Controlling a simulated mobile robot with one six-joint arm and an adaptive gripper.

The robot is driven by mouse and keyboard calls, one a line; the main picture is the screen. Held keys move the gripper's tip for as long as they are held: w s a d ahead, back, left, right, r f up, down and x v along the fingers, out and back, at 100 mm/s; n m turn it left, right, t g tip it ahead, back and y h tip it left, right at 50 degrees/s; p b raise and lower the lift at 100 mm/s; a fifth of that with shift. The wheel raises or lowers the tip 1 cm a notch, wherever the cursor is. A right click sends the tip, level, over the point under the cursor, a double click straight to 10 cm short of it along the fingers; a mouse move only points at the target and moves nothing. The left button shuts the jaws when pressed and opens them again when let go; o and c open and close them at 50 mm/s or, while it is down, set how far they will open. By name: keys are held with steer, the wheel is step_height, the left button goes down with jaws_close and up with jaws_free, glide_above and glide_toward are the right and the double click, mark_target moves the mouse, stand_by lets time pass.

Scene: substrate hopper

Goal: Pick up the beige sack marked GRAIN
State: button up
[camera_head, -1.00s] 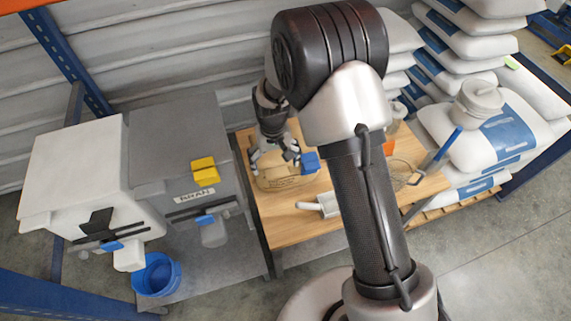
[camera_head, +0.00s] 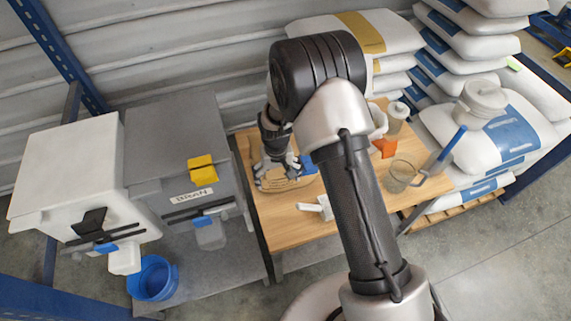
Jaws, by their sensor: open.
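A beige sack (camera_head: 285,185) lies on the wooden tabletop (camera_head: 288,232), left of my upright arm link. Its printing is too small to read now. My gripper (camera_head: 276,174) points down with open fingers at the sack's top and left part. The fingers partly cover the sack, and I cannot tell whether they touch it. A blue piece (camera_head: 308,165) shows at the sack's right end, partly hidden by my arm.
A grey bin (camera_head: 178,150) with a yellow block (camera_head: 202,170) and a white bin (camera_head: 75,180) stand left. A blue bucket (camera_head: 153,278) is below. A white scoop (camera_head: 318,208), glass jug (camera_head: 401,175) and orange item (camera_head: 385,147) share the table. Stacked sacks (camera_head: 505,130) stand right.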

steer(key=shift+c, duration=0.6)
steer(key=c, duration=2)
steer(key=shift+w+r, duration=0.1)
jaws_close()
